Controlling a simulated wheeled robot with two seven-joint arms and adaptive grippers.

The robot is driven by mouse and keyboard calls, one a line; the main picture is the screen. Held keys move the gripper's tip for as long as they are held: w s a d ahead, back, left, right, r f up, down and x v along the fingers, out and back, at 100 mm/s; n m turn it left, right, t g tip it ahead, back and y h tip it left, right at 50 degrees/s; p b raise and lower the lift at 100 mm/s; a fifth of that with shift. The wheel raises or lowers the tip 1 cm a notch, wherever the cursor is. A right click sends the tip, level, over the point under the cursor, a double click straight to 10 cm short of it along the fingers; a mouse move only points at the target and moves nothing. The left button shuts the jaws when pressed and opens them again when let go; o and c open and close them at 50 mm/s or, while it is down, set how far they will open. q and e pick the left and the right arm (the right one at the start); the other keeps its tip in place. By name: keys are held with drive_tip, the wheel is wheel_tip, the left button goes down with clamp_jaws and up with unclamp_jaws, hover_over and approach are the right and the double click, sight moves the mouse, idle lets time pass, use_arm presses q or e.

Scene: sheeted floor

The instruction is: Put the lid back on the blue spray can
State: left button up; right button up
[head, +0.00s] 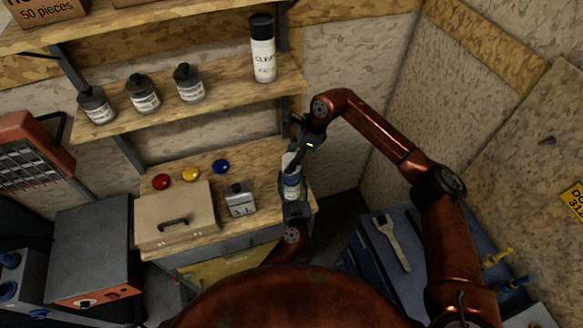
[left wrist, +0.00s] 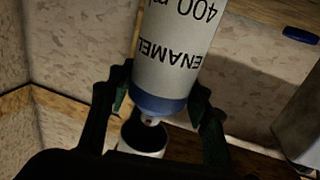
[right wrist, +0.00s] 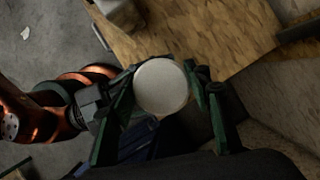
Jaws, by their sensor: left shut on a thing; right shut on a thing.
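The blue spray can (head: 291,185), white with a blue shoulder, is upright near the bench's right end. It also shows in the left wrist view (left wrist: 180,50), where its label appears upside down. My left gripper (head: 294,207) is shut on it, its fingers on either side near the blue shoulder. The white lid (right wrist: 161,87) is between the fingertips of my right gripper (head: 297,157), which is shut on it from above. In the left wrist view the lid's dark open mouth (left wrist: 142,134) faces the nozzle (left wrist: 150,121). The lid is not seated on the shoulder.
Red (head: 161,181), yellow (head: 190,174) and blue (head: 221,166) round pieces lie on the bench behind a cardboard-coloured box (head: 175,218). A shelf above holds dark bottles (head: 143,95) and a black-capped white can (head: 263,55).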

drive_tip(key=shift+f, duration=1.35)
drive_tip(key=shift+f, duration=0.1)
drive_tip(key=shift+f, duration=0.8)
drive_tip(key=shift+f, duration=0.6)
drive_tip(key=o, duration=0.9)
drive_tip(key=shift+c, duration=0.2)
drive_tip(key=v, duration=1.2)
